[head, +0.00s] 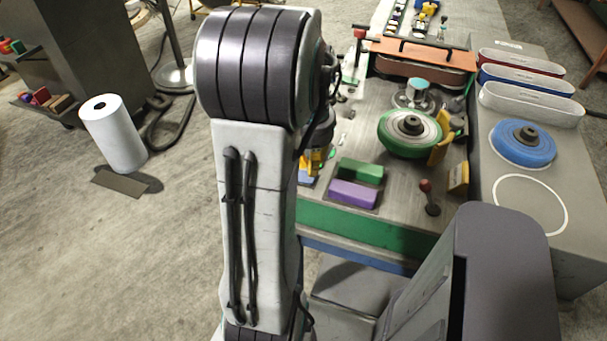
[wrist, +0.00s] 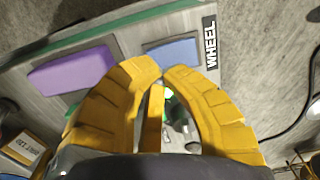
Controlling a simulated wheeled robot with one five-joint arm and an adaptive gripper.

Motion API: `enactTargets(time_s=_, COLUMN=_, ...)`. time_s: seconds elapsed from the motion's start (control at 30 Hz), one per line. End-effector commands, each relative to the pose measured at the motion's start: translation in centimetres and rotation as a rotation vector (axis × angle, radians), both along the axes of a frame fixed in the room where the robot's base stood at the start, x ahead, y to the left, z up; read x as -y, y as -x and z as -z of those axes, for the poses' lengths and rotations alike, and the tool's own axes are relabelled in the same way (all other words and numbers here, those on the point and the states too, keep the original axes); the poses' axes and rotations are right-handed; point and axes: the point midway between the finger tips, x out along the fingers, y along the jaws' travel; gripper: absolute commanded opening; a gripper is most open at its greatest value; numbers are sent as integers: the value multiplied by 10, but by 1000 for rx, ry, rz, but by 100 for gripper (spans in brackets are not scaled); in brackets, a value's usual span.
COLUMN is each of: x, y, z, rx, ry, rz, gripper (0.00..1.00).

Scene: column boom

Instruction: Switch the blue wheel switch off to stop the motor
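The blue wheel switch (wrist: 172,52) is a flat blue rectangle set in the grey bench top, beside a black label reading WHEEL (wrist: 211,44) in the wrist view. In the head view only a sliver of the switch (head: 306,178) shows past my arm. My gripper (wrist: 162,75) has yellow fingers with their tips together and nothing held between them. It is just beside the switch in the picture; I cannot tell whether it touches. In the head view my gripper (head: 315,160) is partly hidden behind my arm. The green-rimmed wheel (head: 409,132) is mounted on the bench; I cannot tell whether it turns.
A purple block (head: 353,193) and a green block (head: 361,170) lie beside the switch. A red-knobbed lever (head: 429,197) stands to their right. A blue disc (head: 522,143) lies on the right side bench. A white roll (head: 113,133) stands on the open floor at left.

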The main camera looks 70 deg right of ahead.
Motion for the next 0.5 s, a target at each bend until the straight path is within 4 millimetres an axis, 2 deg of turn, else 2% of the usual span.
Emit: enactTargets(time_s=0.5, x=0, y=0, z=8, rx=0, ry=0, rz=0, gripper=0)
